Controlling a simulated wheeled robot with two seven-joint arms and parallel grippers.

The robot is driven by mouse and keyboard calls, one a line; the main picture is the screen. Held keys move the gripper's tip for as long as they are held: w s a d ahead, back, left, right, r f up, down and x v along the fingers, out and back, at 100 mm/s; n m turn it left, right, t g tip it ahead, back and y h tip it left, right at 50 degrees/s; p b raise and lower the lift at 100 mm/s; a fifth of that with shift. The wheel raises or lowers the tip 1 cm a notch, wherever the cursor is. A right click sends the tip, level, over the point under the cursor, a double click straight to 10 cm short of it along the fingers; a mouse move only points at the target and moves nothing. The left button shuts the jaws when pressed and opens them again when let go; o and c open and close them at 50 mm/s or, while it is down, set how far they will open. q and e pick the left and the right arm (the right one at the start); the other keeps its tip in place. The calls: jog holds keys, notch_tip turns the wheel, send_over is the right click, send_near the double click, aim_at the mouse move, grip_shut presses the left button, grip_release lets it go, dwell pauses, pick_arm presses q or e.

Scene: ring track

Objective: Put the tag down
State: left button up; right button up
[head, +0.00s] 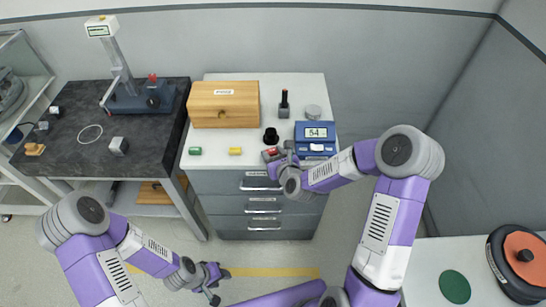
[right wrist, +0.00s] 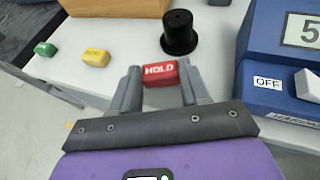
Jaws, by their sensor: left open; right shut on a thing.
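The red tag marked HOLD (right wrist: 160,71) is between the fingertips of my right gripper (right wrist: 160,82), which is shut on it. In the head view the red tag (head: 271,152) shows small at the front edge of the white cabinet top (head: 218,145). I cannot tell whether it touches the top. Green (head: 195,151) and yellow (head: 235,151) tags lie on the cabinet top to the left of it. My left gripper (head: 212,285) is open and empty, low over the floor.
A blue meter (head: 315,133) stands right of the tag. A black round piece (head: 270,137) is just behind it. A wooden box (head: 224,104) is at the back left. Bare white top lies between the yellow tag and the red one. A dark bench (head: 85,152) is at left.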

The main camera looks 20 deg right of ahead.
jog(key=shift+w+f, duration=0.1)
jog(key=shift+f, duration=0.65)
jog(key=shift+r, duration=0.1)
jog(key=o, duration=1)
